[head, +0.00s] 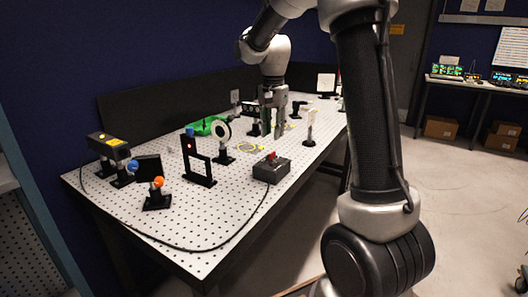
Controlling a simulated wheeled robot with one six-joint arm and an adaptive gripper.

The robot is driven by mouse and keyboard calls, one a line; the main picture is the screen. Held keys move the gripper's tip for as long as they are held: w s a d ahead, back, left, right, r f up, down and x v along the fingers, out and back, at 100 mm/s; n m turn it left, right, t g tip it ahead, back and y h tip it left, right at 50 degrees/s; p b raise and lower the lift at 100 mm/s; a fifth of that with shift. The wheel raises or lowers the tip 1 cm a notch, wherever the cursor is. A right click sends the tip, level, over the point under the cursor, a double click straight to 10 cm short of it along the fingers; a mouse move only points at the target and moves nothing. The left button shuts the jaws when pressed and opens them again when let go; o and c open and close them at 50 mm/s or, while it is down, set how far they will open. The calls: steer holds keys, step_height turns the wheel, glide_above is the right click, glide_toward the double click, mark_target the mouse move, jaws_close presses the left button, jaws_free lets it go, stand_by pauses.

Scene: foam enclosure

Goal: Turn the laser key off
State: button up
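A dark grey control box (271,168) with a red part on top (271,155) sits near the table's front edge. A black cable runs from it towards the black laser housing (108,146) with a yellow label at the table's left end. The key itself is too small to make out. A small red glow shows on the upright black frame (190,146). My gripper (273,134) points down over the table, behind the control box and apart from it. Its two fingers look spread, with nothing visible between them.
The perforated optical table (190,235) holds several posts and mounts, including a round white ring mount (224,131) and an orange-knobbed mount (157,190). A green object (207,126) lies behind. The table's front left is clear except for the cable.

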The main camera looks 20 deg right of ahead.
mark_target(272, 156)
steer(key=shift+a+f+m, duration=0.1)
steer(key=shift+f+m, duration=0.2)
steer(key=shift+f, duration=0.1)
step_height(272, 156, down, 7)
jaws_close()
